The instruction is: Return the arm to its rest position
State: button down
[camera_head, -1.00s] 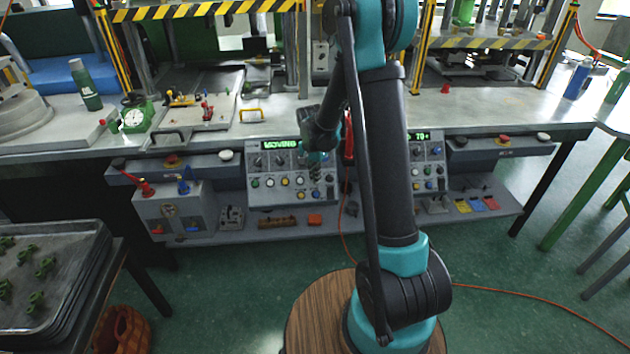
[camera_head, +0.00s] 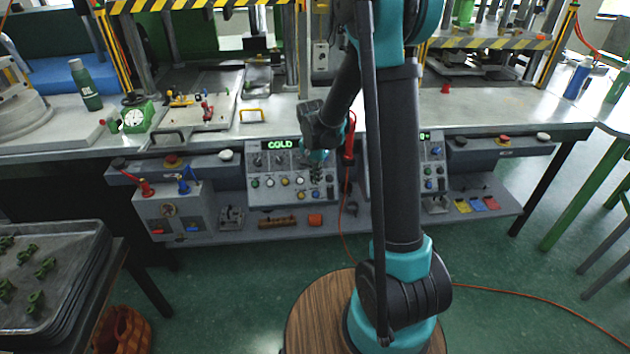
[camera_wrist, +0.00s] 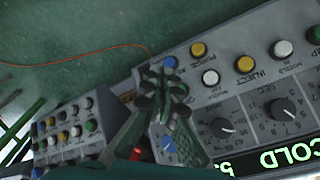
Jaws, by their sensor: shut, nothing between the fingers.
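My gripper (camera_head: 316,174) hangs from my bent arm in front of the left control panel (camera_head: 263,194) in the head view. It is small and dark there. In the wrist view my gripper (camera_wrist: 165,84) has its fingers together, with nothing between them. Behind it is the control panel (camera_wrist: 237,119) with yellow, white and blue buttons and black knobs. The panel's green display (camera_head: 281,144) reads COLD, and the wrist view also shows that display (camera_wrist: 285,158). I cannot tell how wide the gap between fingertips and panel is.
A grey bench (camera_head: 468,114) with presses spans the back. A second panel (camera_head: 432,166) is partly hidden behind my arm. A red-handled tool (camera_head: 349,137) hangs near my wrist. A tray (camera_head: 62,288) of green parts stands at left. An orange cable (camera_head: 540,298) crosses the floor.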

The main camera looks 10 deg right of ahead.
dwell(0.7)
jog(key=s+d+r+n+t, duration=0.1)
jog(key=s+d+n, duration=0.3)
jog(key=s, duration=0.7)
jog(key=s+d+r+n+t, duration=0.2)
jog(key=s+d+r+n, duration=0.1)
jog(key=s, duration=0.8)
jog(key=shift+s+d+n+y, duration=0.4)
jog(key=shift+d+n, duration=0.2)
jog(key=shift+d, duration=0.4)
